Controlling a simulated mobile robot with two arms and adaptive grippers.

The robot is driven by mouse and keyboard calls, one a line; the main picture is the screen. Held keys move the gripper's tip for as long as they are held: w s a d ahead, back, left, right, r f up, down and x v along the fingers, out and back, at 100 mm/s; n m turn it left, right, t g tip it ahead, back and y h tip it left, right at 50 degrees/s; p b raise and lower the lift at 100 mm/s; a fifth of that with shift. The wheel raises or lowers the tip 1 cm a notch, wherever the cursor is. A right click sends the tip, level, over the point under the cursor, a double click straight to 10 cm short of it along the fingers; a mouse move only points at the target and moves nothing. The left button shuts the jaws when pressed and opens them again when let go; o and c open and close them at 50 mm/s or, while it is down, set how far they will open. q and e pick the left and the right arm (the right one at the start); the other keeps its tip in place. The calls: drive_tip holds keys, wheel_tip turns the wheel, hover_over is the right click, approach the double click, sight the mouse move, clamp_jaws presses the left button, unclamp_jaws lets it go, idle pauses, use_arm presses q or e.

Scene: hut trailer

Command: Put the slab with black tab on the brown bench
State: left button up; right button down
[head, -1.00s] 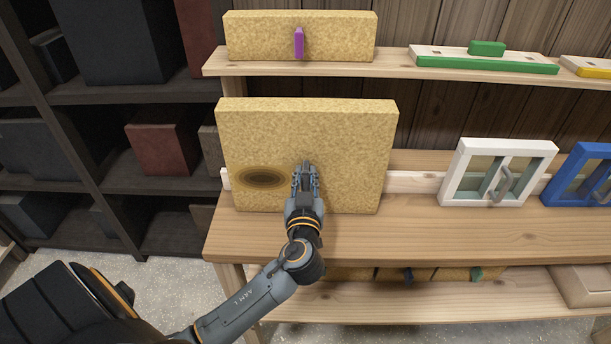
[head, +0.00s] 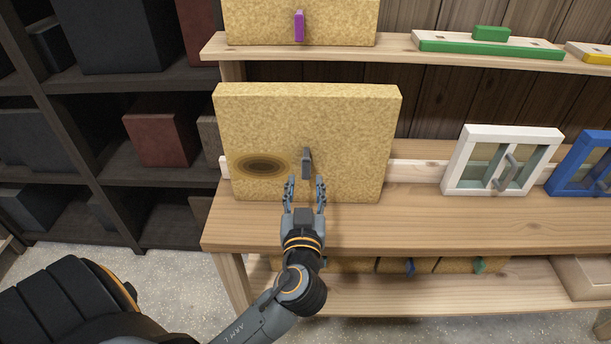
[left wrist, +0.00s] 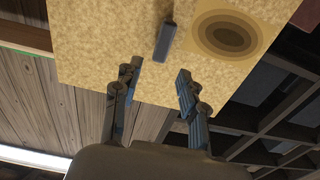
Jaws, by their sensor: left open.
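A large tan speckled slab (head: 335,125) stands upright on the middle top of the light brown wooden bench (head: 400,225). A dark grey to black tab (head: 307,163) sticks out of its face, right of a dark oval mark. My left gripper (head: 305,183) is open and empty just in front of and below the tab, with the fingers apart from it. In the left wrist view the slab (left wrist: 110,40) fills the upper part, and the tab (left wrist: 165,41) lies beyond the open fingertips (left wrist: 158,72). My right gripper is not in view.
A slab with a purple tab (head: 299,25) stands on the upper shelf. A white framed panel (head: 500,160) and a blue one (head: 580,165) stand to the right. Slabs with coloured tabs are below. A dark shelf unit (head: 95,95) is at the left. Bare bench top lies in front.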

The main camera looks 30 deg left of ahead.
use_arm(q)
drive_tip(key=shift+b+v, duration=0.55)
drive_tip(key=shift+v, duration=1.7)
drive_tip(key=shift+f, duration=0.1)
drive_tip(key=s+f+m+g+h, duration=0.2)
drive_tip(key=s+f+g, duration=0.1)
drive_tip(key=f, duration=0.4)
drive_tip(key=s+f+m+g+h, duration=0.1)
drive_tip(key=s+f+g+h, duration=0.1)
drive_tip(key=s+f+g, duration=0.35)
drive_tip(key=s+d+f+m+g+h, duration=0.3)
drive_tip(key=s+d+f+m+h, duration=0.2)
drive_tip(key=s+f, duration=0.35)
wheel_tip(320, 180, down, 26)
drive_tip(key=s+g, duration=0.1)
drive_tip(key=g, duration=0.1)
drive_tip(key=s+a+f, duration=0.2)
drive_tip(key=s+f, duration=1.4)
drive_tip(key=shift+s+a+m+g, duration=0.2)
drive_tip(key=shift+a+m+g, duration=0.1)
drive_tip(key=shift+g, duration=0.15)
